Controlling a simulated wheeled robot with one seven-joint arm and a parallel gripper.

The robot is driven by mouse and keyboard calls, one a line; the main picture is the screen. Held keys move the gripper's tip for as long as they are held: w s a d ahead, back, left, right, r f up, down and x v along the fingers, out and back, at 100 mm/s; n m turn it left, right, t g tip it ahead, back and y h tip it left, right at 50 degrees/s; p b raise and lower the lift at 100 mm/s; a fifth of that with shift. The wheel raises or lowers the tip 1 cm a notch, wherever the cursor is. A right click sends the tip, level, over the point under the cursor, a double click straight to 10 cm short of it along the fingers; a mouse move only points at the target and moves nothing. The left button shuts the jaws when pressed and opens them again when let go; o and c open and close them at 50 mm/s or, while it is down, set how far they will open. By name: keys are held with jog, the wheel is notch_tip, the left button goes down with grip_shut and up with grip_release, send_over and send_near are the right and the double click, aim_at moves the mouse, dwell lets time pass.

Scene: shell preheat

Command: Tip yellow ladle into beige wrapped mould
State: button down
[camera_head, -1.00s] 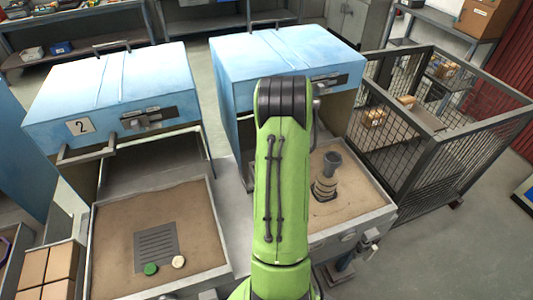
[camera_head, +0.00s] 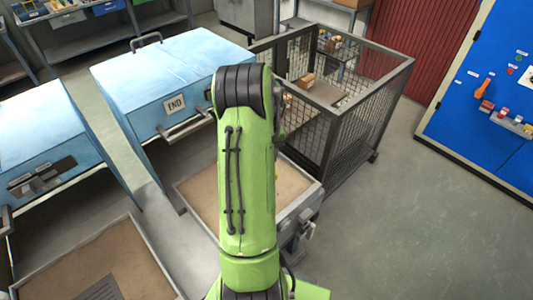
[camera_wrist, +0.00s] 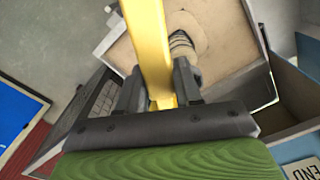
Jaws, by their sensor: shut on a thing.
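The yellow ladle's handle (camera_wrist: 148,40) runs up through the middle of the wrist view, and its bowl is out of the picture. My gripper (camera_wrist: 160,88) is shut on this handle. The banded, wrapped mould (camera_wrist: 182,42) stands in the sand just right of the handle in the wrist view, partly covered by it; its rim and opening are hard to make out. In the head view my arm hides the gripper, the mould and most of the ladle.
The mould's sand tray (camera_head: 196,197) lies before a blue box marked END (camera_head: 150,80). Another sand tray (camera_head: 140,258) is at lower left. A wire cage (camera_head: 355,120) stands right of the END box. Open floor (camera_head: 420,220) lies right, before a blue panel (camera_head: 500,90).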

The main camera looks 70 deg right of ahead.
jog(key=shift+f+b, duration=0.8)
jog(key=shift+f, duration=0.5)
jog(key=shift+w+f, duration=0.1)
jog(key=shift+w, duration=0.05)
jog(key=shift+g+h, duration=0.6)
jog(key=shift+g, duration=0.3)
jog(key=g+h+b, duration=0.2)
jog(key=shift+s+g, duration=0.2)
jog(key=shift+g, duration=0.2)
jog(key=shift+w+a+g+h, duration=0.2)
jog(key=shift+g+h, duration=0.4)
jog(key=shift+g, duration=0.3)
jog(key=shift+s+d+g, duration=0.15)
jog(key=shift+g, duration=0.15)
